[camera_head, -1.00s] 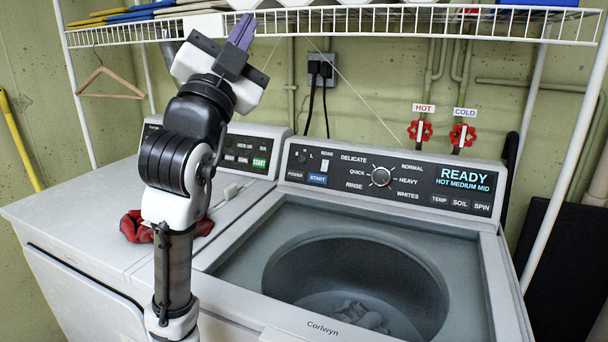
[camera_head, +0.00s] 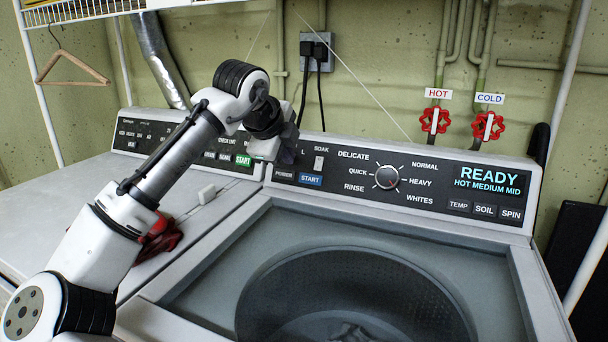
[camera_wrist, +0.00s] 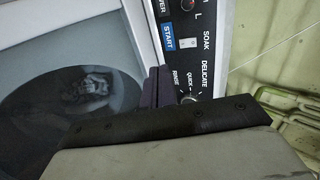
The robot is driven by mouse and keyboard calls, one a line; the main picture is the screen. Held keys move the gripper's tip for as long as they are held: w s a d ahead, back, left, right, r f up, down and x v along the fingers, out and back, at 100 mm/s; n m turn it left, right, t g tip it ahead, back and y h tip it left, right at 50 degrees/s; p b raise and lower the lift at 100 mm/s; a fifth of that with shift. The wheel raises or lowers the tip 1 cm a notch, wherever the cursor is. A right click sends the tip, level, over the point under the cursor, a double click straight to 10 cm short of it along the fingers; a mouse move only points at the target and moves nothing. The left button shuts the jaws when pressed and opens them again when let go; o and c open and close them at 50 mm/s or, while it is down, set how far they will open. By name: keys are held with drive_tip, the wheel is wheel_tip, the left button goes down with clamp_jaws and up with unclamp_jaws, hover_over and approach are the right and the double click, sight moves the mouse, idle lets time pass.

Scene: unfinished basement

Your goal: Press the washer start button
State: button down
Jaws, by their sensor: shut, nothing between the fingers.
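The washer (camera_head: 450,225) has a dark control panel, and its display (camera_head: 488,180) reads READY, HOT MEDIUM MID. Its blue START button (camera_head: 310,180) sits low at the panel's left, beside POWER. The button also shows in the wrist view (camera_wrist: 168,37), near the top. My gripper (camera_head: 287,152) is shut and empty, at the panel's left end, up and left of the button in the head view. In the wrist view its dark purple fingers (camera_wrist: 157,88) lie just below the START label. I cannot tell whether they touch the panel.
The dryer on the left has its own green START button (camera_head: 243,161). A red cloth (camera_head: 160,238) lies on the dryer top, partly behind my arm. The washer's soak switch (camera_head: 319,163) and dial (camera_head: 387,177) are close by. The washer tub (camera_head: 350,290) is open.

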drive_tip(key=p, duration=0.1)
approach(311, 179)
drive_tip(key=x, duration=0.5)
drive_tip(key=shift+a+f, duration=0.15)
drive_tip(key=shift+f, duration=0.15)
drive_tip(key=shift+w+f, duration=0.3)
drive_tip(key=shift+w, duration=0.15)
drive_tip(key=shift+d+r+p, duration=0.1)
drive_tip(key=shift+d+p, duration=0.2)
drive_tip(key=shift+p, duration=0.35)
